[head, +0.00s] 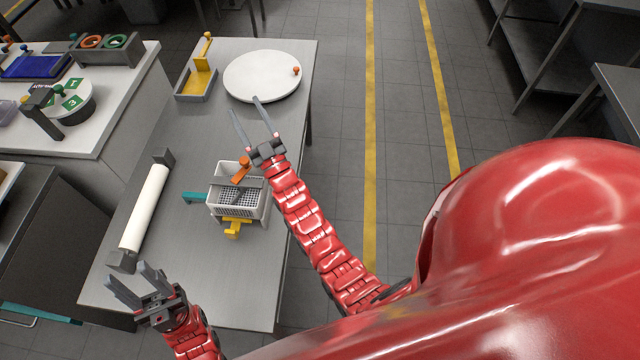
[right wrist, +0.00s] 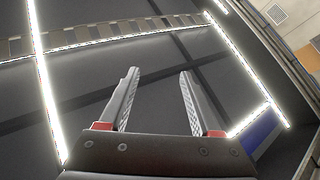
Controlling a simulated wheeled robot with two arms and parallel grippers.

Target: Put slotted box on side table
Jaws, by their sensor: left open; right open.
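A pale box with slotted sides (head: 238,207) stands on the steel table (head: 245,285). It has a dark grid inside, an orange handle (head: 241,170), a teal handle (head: 193,197) and a yellow part in front. My right gripper (head: 246,107) is open and empty, beyond the box and above the table, with its forearm passing along the box's right side. In the right wrist view its open jaws (right wrist: 159,73) face the lit ceiling with nothing between them. My left gripper (head: 126,273) is open and empty near the table's front left corner. Which surface is the side table is unclear.
A white roller (head: 146,207) lies left of the box. A round white disc (head: 262,76) and a yellow-and-grey holder (head: 196,83) stand at the far end. A white-topped counter (head: 100,135) is left, another table (head: 622,80) far right. The marked floor is clear.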

